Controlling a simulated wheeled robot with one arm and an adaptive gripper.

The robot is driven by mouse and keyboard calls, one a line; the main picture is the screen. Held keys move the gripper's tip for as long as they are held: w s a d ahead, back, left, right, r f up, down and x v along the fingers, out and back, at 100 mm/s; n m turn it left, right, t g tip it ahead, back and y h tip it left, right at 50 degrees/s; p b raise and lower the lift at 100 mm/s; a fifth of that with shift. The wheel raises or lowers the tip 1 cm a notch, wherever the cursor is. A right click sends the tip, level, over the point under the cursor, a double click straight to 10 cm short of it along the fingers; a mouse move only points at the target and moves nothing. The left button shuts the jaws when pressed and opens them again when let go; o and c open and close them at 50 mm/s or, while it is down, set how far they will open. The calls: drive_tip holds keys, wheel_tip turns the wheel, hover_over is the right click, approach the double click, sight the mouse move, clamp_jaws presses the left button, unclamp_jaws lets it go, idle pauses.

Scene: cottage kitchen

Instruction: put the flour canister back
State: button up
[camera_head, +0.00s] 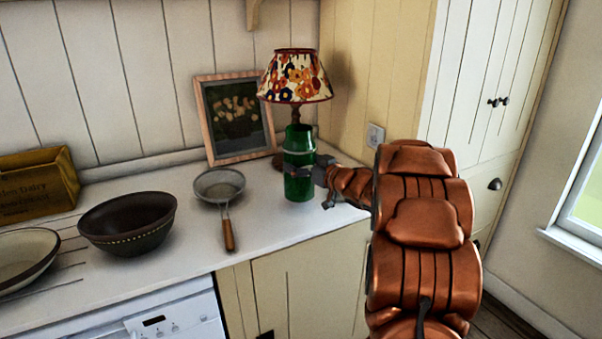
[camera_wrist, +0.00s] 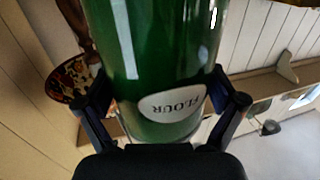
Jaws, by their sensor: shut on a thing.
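The flour canister (camera_head: 299,170) is a green cylinder on or just above the white counter, in front of the lamp; I cannot tell if its base touches. In the wrist view the green canister (camera_wrist: 155,50) fills the middle, and its oval white FLOUR label appears upside down. My gripper (camera_head: 312,178) reaches it from the right in the head view. Its two dark fingers (camera_wrist: 160,108) sit on either side of the canister, shut on it. The canister looks upright in the head view.
A lamp with a floral shade (camera_head: 295,76) and a framed picture (camera_head: 236,118) stand behind the canister. A sieve (camera_head: 219,184), a dark bowl (camera_head: 128,222), a pale bowl (camera_head: 22,256) and a wooden box (camera_head: 38,186) lie to the left. The counter's front right (camera_head: 275,218) is bare.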

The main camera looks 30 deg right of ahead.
drive_tip(key=shift+f, duration=1.65)
drive_tip(key=shift+f, duration=0.15)
drive_tip(key=o, duration=1.5)
drive_tip(key=shift+c, duration=0.2)
drive_tip(key=s+d+b, duration=0.1)
drive_tip(key=s+d, duration=0.1)
drive_tip(key=s, duration=1)
drive_tip(key=shift+w, duration=0.15)
